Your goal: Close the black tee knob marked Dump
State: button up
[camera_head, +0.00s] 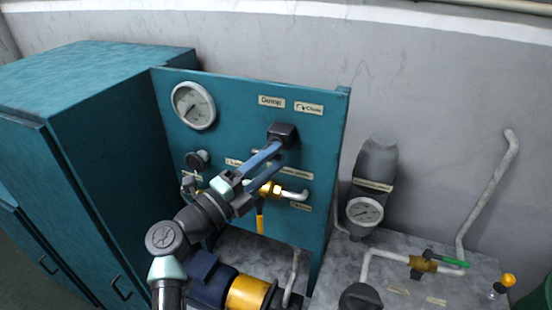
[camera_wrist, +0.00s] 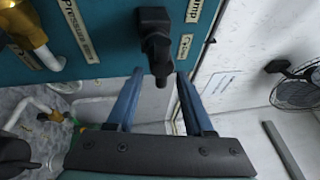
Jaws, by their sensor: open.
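The black tee knob (camera_head: 287,130) sits on the upper right of the teal panel, below the labels Dump (camera_head: 271,101) and Close (camera_head: 309,108). In the wrist view the knob (camera_wrist: 154,22) is at top centre, and its handle points down between the fingertips. My gripper (camera_head: 277,154) reaches up to the knob from the lower left. In the wrist view my gripper (camera_wrist: 159,74) is open, with one blue finger on each side of the handle's end. I cannot tell whether either finger touches it.
A round gauge (camera_head: 194,105) and a small black knob (camera_head: 198,160) are to the left on the panel. A brass valve with a yellow handle (camera_head: 260,219) hangs below my gripper. A grey filter (camera_head: 376,160) and pipes stand to the right. The panel's right edge is near.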

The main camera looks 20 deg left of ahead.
jog(key=b+v, duration=0.3)
jog(key=v, duration=0.8)
jog(key=shift+s+a, duration=0.15)
